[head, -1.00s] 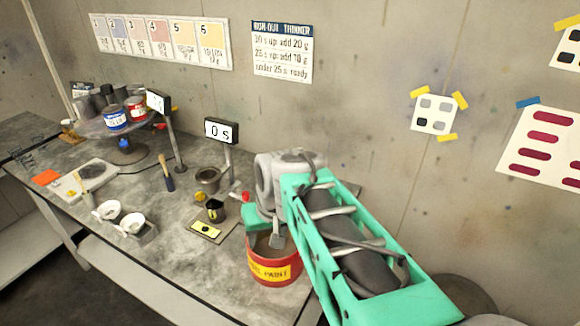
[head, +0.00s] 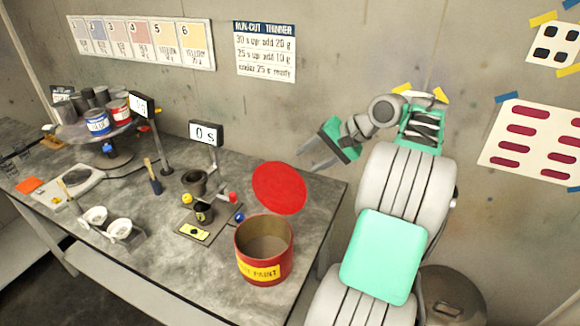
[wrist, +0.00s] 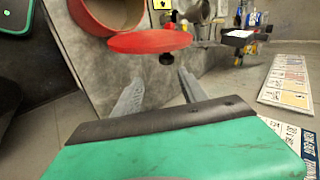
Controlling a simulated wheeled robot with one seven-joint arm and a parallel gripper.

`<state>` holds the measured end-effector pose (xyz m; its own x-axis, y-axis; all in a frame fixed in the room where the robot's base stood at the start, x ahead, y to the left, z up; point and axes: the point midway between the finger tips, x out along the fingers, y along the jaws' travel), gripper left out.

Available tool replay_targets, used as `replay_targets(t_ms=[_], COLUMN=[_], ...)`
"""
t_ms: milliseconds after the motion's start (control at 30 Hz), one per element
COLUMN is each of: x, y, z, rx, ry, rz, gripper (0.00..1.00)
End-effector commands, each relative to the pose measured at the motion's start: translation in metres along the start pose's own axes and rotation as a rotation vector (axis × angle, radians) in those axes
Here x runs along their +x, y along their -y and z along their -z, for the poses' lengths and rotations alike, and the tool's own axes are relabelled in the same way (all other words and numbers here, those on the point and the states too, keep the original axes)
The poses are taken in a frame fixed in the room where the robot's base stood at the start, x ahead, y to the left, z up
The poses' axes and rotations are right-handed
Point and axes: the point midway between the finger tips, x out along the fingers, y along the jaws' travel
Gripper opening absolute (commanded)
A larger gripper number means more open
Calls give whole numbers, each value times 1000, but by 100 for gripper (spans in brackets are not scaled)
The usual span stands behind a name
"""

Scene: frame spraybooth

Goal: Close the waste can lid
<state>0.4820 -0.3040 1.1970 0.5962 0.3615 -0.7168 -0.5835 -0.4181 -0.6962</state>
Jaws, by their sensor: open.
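The waste can (head: 264,262) is a red can with a yellow label, standing on the bench near its front right. Its round red lid (head: 279,187) is open, standing raised and tilted behind the can's mouth. In the wrist view the lid (wrist: 150,42) shows almost edge-on, with a dark knob on its near side and part of the can (wrist: 92,18) beyond. My gripper (head: 307,166) is open and empty, above and to the right of the lid. In the wrist view its fingers (wrist: 160,84) point toward the lid, apparently apart from it.
Left of the can are a small dark cup (head: 203,213) on a scale, a timer display (head: 206,133) and white cups (head: 120,229). A turntable with paint tins (head: 97,123) stands farther left. The concrete wall is close behind the bench.

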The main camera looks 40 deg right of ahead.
Motion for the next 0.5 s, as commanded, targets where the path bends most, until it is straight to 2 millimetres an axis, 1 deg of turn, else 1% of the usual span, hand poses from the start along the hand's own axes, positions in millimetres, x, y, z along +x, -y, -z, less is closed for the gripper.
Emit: replay_targets(t_ms=[67,167,400,500], x=[-4,2,47,61], y=[9,12,14,15], z=[-4,-8,-10,-10], rx=[19,30,30,29], ry=[18,29,30,29], rz=[21,29,28,28], gripper=[50,50,50,50])
